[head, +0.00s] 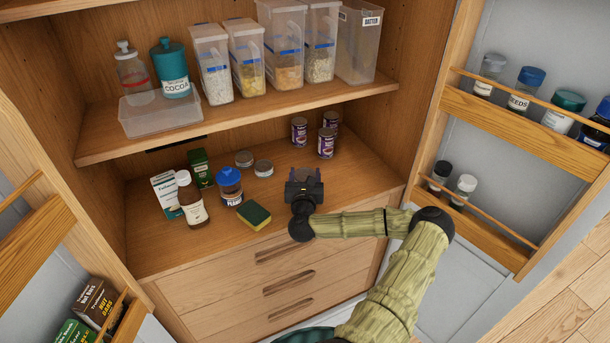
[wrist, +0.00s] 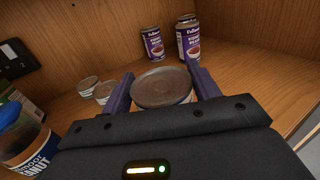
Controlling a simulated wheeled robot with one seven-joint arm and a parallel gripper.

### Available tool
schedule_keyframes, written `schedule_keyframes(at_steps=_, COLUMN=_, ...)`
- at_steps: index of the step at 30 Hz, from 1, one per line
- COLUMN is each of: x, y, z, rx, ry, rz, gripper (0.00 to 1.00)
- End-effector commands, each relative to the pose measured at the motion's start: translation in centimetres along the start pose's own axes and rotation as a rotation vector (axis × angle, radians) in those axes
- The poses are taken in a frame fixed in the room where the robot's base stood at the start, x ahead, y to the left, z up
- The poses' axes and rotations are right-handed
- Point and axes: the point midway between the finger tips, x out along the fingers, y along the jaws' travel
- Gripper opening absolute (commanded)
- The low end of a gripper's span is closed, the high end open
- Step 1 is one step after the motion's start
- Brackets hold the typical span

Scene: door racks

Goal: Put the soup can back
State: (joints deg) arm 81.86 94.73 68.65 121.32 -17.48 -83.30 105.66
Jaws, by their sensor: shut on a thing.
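My gripper (head: 304,182) is over the right part of the lower shelf, in front of the purple cans. In the wrist view my gripper (wrist: 162,92) is shut on a can with a round grey metal lid, which I take as the soup can (wrist: 160,87). The lid is level between the two fingers. Its label is almost wholly hidden, and my gripper hides the can in the head view. I cannot tell whether its base touches the shelf.
Three purple cans (head: 326,144) stand behind; they also show in the wrist view (wrist: 153,44). Two low tins (head: 263,168), a blue-lidded jar (head: 229,185), a bottle (head: 190,200) and a sponge (head: 254,214) are to the left. The upper shelf (head: 240,122) overhangs the back. Open door racks (head: 520,125) flank it.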

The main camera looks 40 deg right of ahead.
Motion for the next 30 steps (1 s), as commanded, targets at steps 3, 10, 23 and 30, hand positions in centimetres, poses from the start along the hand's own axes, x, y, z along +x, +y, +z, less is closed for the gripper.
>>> schedule_keyframes(at_steps=3, x=0.0, y=0.0, z=0.0, rx=0.000, ry=0.000, rz=0.000, gripper=0.81)
schedule_keyframes(at_steps=10, x=0.0, y=0.0, z=0.0, rx=0.000, ry=0.000, rz=0.000, gripper=0.83)
schedule_keyframes(at_steps=23, x=-3.0, y=0.0, z=0.0, rx=0.002, ry=0.001, rz=0.002, gripper=0.83)
schedule_keyframes(at_steps=30, x=-7.1, y=0.1, z=0.0, rx=0.003, ry=0.002, rz=0.003, gripper=0.83)
